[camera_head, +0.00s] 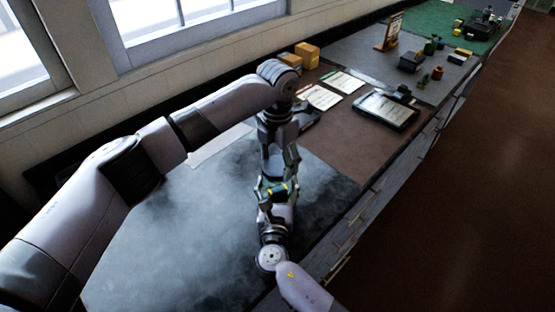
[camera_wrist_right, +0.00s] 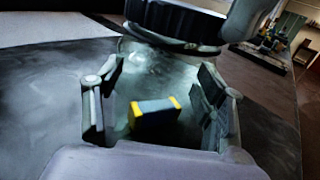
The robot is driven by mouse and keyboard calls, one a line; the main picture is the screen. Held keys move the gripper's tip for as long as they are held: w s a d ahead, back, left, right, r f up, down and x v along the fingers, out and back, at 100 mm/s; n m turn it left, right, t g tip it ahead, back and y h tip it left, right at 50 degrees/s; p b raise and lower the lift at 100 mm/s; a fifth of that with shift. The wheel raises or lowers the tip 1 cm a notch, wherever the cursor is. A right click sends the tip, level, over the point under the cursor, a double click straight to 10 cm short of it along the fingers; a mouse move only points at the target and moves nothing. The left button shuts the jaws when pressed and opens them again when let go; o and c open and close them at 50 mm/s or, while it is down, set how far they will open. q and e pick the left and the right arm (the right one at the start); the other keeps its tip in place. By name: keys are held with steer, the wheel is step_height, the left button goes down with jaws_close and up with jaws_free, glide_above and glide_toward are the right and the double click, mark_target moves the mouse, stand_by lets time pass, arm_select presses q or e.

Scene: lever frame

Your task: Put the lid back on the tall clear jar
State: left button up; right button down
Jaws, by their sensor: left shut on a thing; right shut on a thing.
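The tall clear jar (camera_wrist_right: 165,72) fills the middle of the right wrist view, with my right gripper (camera_wrist_right: 152,98) shut around its sides. A blue-grey block with yellow ends (camera_wrist_right: 155,110) shows within or behind the glass. The black ribbed lid (camera_wrist_right: 172,16) is at the jar's mouth; I cannot tell whether it is seated. In the head view my left gripper (camera_head: 281,152) points down, shut on the lid, directly above my right gripper (camera_head: 276,190). The grippers mostly hide the jar and lid there.
The grey worktop (camera_head: 185,235) is bare to the left. Beyond lie papers (camera_head: 320,97), a dark-framed tablet or clipboard (camera_head: 386,110), yellow-brown boxes (camera_head: 305,54) and an upright wooden stand (camera_head: 393,32). Drawers line the counter's right edge.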

arm_select(q)
steer(key=o, duration=0.9)
steer(key=shift+c, duration=0.2)
steer(key=shift+r, duration=2.25)
steer(key=shift+c, duration=0.3)
